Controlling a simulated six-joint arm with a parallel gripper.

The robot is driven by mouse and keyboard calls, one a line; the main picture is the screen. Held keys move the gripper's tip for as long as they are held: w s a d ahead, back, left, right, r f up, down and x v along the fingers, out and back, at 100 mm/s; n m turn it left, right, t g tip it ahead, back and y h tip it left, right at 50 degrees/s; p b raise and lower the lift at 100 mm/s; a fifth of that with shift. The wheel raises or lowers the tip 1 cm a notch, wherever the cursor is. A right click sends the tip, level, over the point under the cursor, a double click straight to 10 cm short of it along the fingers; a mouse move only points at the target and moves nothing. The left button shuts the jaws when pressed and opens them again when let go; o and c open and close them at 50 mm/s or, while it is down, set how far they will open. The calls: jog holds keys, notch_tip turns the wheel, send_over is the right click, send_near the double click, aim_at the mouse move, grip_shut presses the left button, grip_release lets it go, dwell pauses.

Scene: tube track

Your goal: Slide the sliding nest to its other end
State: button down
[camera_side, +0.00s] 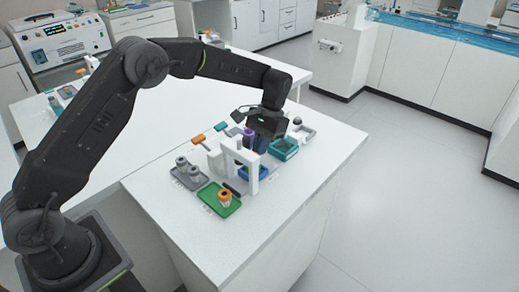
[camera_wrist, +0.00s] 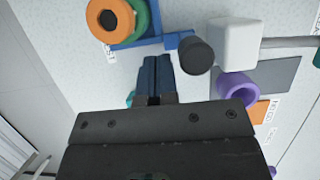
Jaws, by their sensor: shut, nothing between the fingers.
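I cannot tell for sure which part is the sliding nest. A likely one is the blue piece (camera_wrist: 150,42) at the top of the wrist view, beside a stacked orange ring (camera_wrist: 96,10) and green ring. My gripper (camera_wrist: 155,62) is shut and empty, its blue fingers pointing down close to that blue piece. Whether they touch it is unclear. In the side view my gripper (camera_side: 257,147) is low over the table, behind the white arch (camera_side: 229,150) and between it and the teal tray (camera_side: 284,149). The arm and gripper hide part of the station there.
A dark round knob (camera_wrist: 196,56) and a white block (camera_wrist: 236,42) stand right of my fingers, with a purple ring (camera_wrist: 237,84) close by. A green tray (camera_side: 219,203) and a grey tray (camera_side: 184,180) lie at the front left. The table front (camera_side: 265,225) is clear.

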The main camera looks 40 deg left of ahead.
aim_at(244, 167)
jog(key=shift+s+f, duration=0.25)
jog(key=shift+f, duration=0.3)
jog(key=shift+s, duration=2.55)
